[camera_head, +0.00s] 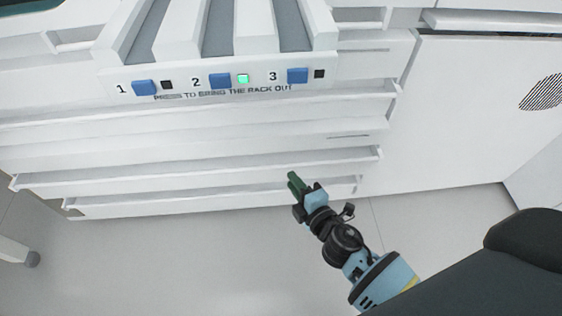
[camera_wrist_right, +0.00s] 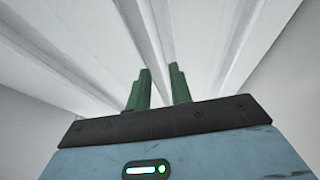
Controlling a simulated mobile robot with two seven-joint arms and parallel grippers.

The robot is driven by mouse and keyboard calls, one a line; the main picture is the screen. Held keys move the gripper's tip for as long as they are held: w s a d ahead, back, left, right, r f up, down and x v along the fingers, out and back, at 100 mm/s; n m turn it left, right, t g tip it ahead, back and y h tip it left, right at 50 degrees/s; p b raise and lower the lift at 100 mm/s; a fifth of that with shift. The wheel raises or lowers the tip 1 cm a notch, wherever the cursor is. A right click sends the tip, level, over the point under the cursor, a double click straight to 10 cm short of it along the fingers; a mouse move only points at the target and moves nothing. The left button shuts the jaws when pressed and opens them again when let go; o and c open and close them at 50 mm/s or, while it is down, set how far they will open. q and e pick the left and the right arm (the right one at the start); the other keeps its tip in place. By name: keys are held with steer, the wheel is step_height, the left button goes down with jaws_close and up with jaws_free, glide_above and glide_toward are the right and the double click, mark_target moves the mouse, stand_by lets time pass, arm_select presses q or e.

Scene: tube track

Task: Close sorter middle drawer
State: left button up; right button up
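The white sorter (camera_head: 170,130) fills the left and middle of the head view, with several long horizontal drawer lips on its front. The middle drawer (camera_head: 200,173) appears as a long ledge below the upper lip; how far it stands out is hard to tell from above. My right gripper (camera_head: 292,182) has its green fingertips close to the middle and lower lips, near their right part; contact cannot be told. In the right wrist view, its fingers (camera_wrist_right: 159,70) are apart with nothing between them, pointing at white ledges. My left gripper is out of view.
Blue buttons marked 1, 2 and 3 (camera_head: 220,81) sit on the sorter's upper panel; a green light (camera_head: 243,79) shines by button 2. The lower drawer lip (camera_head: 150,207) lies nearest the floor. A white cabinet (camera_head: 470,110) stands right. The grey floor (camera_head: 200,265) in front is clear.

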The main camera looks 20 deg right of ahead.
mark_target(281, 165)
steer(key=b+x, duration=0.1)
steer(key=x, duration=0.6)
steer(key=shift+w, duration=0.3)
jaws_close()
